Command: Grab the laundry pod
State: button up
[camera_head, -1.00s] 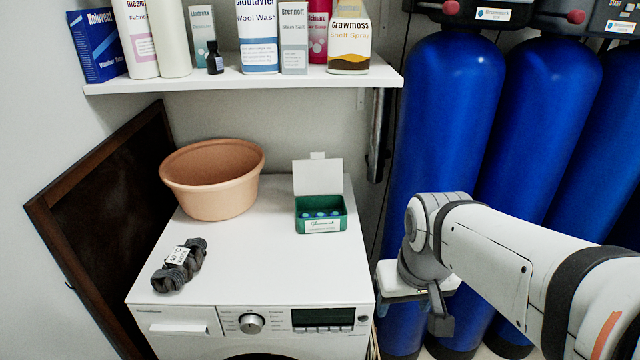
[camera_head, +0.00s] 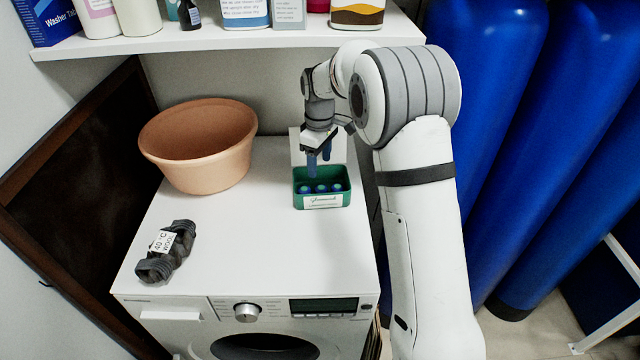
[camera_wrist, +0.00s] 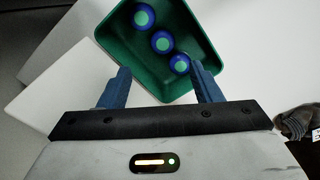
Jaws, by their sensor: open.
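Several blue-and-green laundry pods sit in a row in a small green box (camera_head: 322,202) on top of the washing machine; the middle pod (camera_head: 321,188) shows between two others. In the wrist view the pods lie inside the green box (camera_wrist: 120,52), with one pod (camera_wrist: 179,64) nearest my gripper. My gripper (camera_head: 319,164) points down just above the box. Its blue fingers are apart and empty, and in the wrist view my gripper (camera_wrist: 162,78) straddles the near edge of the box. I cannot tell how far the fingertips are above the pods.
The box's white lid stands open behind it. A terracotta basin (camera_head: 198,150) stands to the left, and a dark yarn skein (camera_head: 166,252) lies at the front left. A shelf with bottles (camera_head: 230,36) hangs above. Blue tanks (camera_head: 560,150) stand at the right.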

aim_at(321, 191)
jog(key=f, duration=0.5)
jog(key=f+p, duration=0.1)
jog(key=f, duration=0.1)
jog(key=shift+s+d+f, duration=0.2)
jog(key=shift+s+f, duration=0.15)
jog(key=shift+f, duration=0.05)
jog(key=shift+c, duration=0.2)
jog(key=c, duration=1)
jog(key=shift+r, duration=0.15)
